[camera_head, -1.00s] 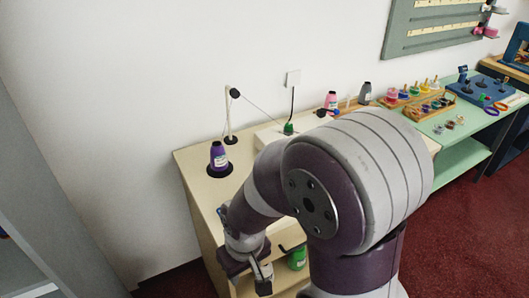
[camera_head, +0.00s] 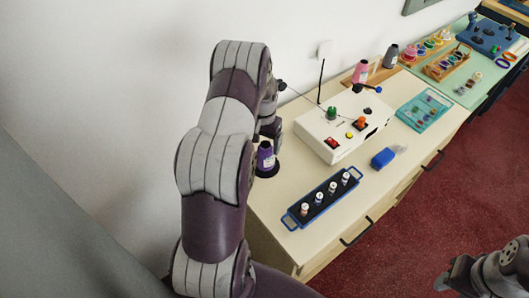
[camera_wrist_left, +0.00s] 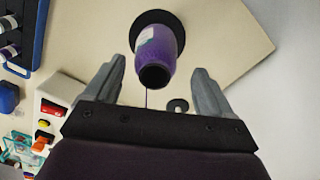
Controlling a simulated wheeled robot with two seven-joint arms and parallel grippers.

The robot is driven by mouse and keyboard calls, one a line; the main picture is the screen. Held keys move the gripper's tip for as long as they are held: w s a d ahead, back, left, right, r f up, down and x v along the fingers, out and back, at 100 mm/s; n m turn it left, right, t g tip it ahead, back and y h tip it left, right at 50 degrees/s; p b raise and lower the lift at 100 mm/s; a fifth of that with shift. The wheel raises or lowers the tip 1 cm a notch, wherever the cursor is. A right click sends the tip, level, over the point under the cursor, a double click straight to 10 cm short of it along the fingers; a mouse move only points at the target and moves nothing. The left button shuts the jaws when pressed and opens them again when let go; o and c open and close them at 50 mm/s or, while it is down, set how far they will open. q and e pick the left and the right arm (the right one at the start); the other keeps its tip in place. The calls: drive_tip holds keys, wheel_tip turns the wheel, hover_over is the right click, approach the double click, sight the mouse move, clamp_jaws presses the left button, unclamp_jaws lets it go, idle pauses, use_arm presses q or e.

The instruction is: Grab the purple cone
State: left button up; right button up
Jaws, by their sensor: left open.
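The purple cone (camera_head: 265,158) stands upright on a round black base at the left end of the cream counter, partly covered by my left arm. In the left wrist view the purple cone (camera_wrist_left: 165,42) shows with its dark top end toward me and a pale label on its side. My left gripper (camera_wrist_left: 159,66) is open, its two fingers on either side of the cone's top with gaps at both sides. In the head view my left gripper (camera_head: 270,127) is mostly hidden, just above the cone. My right gripper (camera_head: 450,280) shows at the bottom right, away from the counter.
A white box with buttons (camera_head: 345,125) stands right of the cone. A blue tray (camera_head: 290,221) with several small spools lies in front. Pink (camera_head: 360,72) and grey (camera_head: 391,56) cones stand farther back. The wall is close behind the cone.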

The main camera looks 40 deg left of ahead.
sight(266, 157)
use_arm(q)
drive_tip(key=shift+d+f+p, duration=0.25)
drive_tip(key=shift+f, duration=0.35)
drive_tip(key=shift+d+f+p, duration=0.2)
drive_tip(key=shift+d+f, duration=0.05)
drive_tip(key=shift+f, duration=0.7)
drive_tip(key=shift+a+f, duration=0.15)
drive_tip(key=shift+a, duration=0.15)
drive_tip(key=c, duration=0.4)
drive_tip(key=shift+d, duration=0.1)
drive_tip(key=c, duration=0.8)
use_arm(e)
drive_tip(key=shift+d+r, duration=0.4)
drive_tip(key=shift+r, duration=0.4)
